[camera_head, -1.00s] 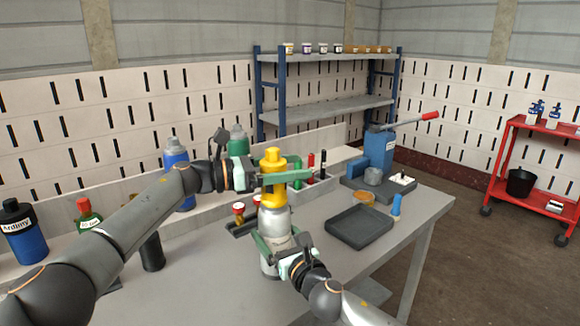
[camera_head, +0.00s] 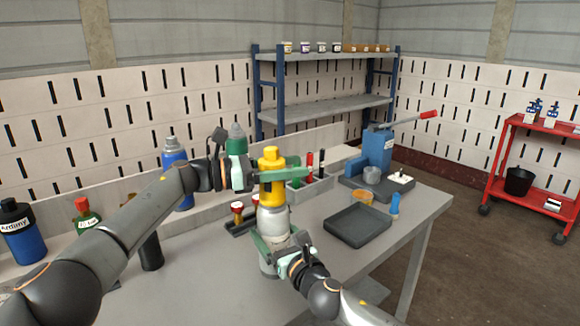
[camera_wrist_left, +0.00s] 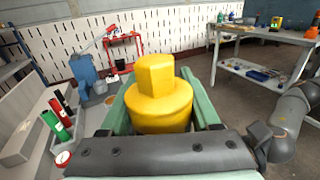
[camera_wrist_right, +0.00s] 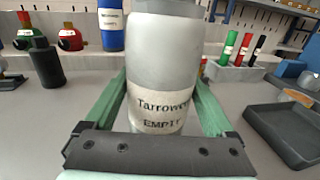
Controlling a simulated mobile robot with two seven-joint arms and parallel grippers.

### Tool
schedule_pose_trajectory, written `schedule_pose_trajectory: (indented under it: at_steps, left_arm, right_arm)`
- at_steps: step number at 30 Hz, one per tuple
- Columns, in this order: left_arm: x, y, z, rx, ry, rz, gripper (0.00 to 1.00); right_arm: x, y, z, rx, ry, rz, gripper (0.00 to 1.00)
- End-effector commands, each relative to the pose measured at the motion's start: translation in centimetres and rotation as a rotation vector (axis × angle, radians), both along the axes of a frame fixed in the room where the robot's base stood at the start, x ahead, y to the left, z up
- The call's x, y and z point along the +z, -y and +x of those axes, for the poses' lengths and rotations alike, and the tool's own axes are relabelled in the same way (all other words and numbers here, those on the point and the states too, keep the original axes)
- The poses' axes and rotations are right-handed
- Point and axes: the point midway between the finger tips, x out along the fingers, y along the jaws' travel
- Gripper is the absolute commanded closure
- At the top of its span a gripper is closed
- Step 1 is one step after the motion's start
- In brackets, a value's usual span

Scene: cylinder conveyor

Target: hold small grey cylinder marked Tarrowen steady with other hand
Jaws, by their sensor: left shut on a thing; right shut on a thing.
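The small grey cylinder (camera_head: 272,222) stands upright on the grey table, with a yellow cap (camera_head: 271,184) on top. In the right wrist view its label (camera_wrist_right: 160,112) reads "Tarrowen" and "EMPTY". My right gripper (camera_head: 272,245) is shut around the lower part of the cylinder (camera_wrist_right: 162,60), with a finger on each side. My left gripper (camera_head: 275,175) is shut on the yellow cap, which also shows between its fingers in the left wrist view (camera_wrist_left: 158,95). The cylinder's base is partly hidden by my right gripper.
A dark tray (camera_head: 357,226) lies right of the cylinder, near a blue press (camera_head: 375,152) with a red-tipped lever. A small blue object (camera_head: 395,204) stands by the tray. Behind are a blue bottle (camera_head: 174,168) and a green one. A black bottle (camera_head: 150,252) stands left.

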Motion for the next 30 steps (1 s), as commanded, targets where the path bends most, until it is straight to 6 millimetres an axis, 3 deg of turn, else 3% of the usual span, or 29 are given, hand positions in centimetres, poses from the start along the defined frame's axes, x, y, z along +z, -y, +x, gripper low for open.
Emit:
schedule_pose_trajectory:
  at_steps: [6, 17, 30]
  left_arm:
    - [-0.01, -0.09, 0.07, 0.003, 0.0, 0.0, 1.0]
    - [-0.12, -0.21, 0.32, 0.043, 0.0, 0.005, 1.0]
    - [-0.07, -0.59, 0.85, 0.249, 0.002, 0.006, 1.0]
  right_arm:
    - [-0.05, -0.15, -0.09, 0.004, 0.0, 0.001, 0.78]
    - [-0.04, -0.16, -0.11, 0.004, 0.0, 0.0, 0.78]
    - [-0.05, -0.14, -0.1, 0.004, 0.0, -0.001, 0.78]
